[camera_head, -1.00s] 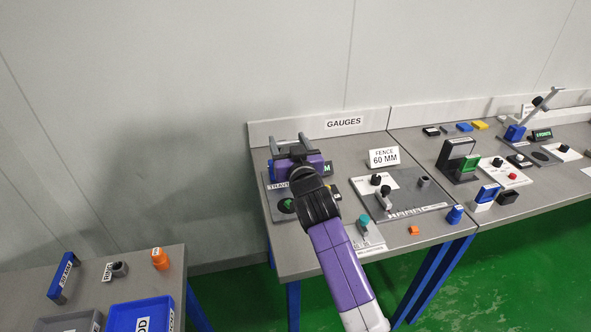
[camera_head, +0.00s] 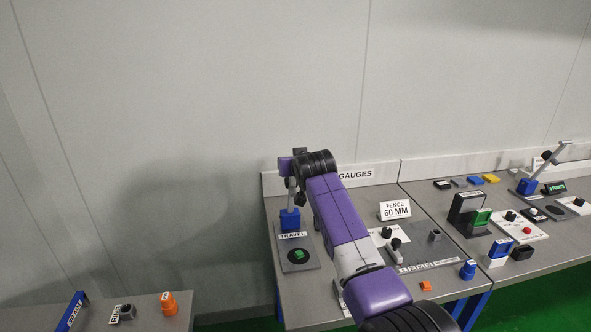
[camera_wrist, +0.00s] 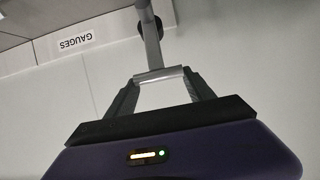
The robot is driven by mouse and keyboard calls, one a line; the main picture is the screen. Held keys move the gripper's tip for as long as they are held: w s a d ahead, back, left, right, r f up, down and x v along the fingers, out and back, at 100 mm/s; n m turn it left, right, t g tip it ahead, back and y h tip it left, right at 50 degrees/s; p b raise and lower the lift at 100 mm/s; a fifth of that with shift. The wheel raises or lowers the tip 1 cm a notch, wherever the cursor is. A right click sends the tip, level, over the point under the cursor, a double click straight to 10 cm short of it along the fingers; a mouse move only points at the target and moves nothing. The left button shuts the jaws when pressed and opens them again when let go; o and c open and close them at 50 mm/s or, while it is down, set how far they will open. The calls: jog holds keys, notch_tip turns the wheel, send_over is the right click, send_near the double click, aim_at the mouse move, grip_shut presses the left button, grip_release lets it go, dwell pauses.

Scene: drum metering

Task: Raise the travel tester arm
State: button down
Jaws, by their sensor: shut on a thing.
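The travel tester stands at the left end of the gauges table, with a blue block (camera_head: 290,221) on a dark plate (camera_head: 312,262) labelled TRAVEL. Its grey arm (camera_head: 291,192) rises steeply from the block; my forearm and wrist partly hide it. In the wrist view the grey tester arm (camera_wrist: 151,45) with a dark knob runs to between my fingertips. My gripper (camera_wrist: 160,77) is shut on it there. In the head view my gripper (camera_head: 292,168) is above the blue block, its fingers mostly hidden. A green piece (camera_head: 299,254) sits on a dark disc on the plate.
A FENCE 60 MM sign (camera_head: 395,209) and a fence gauge with dark knobs stand right of my arm. An orange block (camera_head: 426,286) and a blue piece (camera_head: 467,270) lie near the front edge. The wall is close behind.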

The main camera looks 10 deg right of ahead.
jog(key=shift+w+r, duration=0.15)
jog(key=shift+w, duration=0.15)
jog(key=shift+c, duration=1.8)
grip_release()
jog(key=shift+s, duration=0.15)
jog(key=b+v, duration=0.1)
jog(key=v, duration=0.6)
jog(key=shift+s+r, duration=0.2)
jog(key=shift+s, duration=0.05)
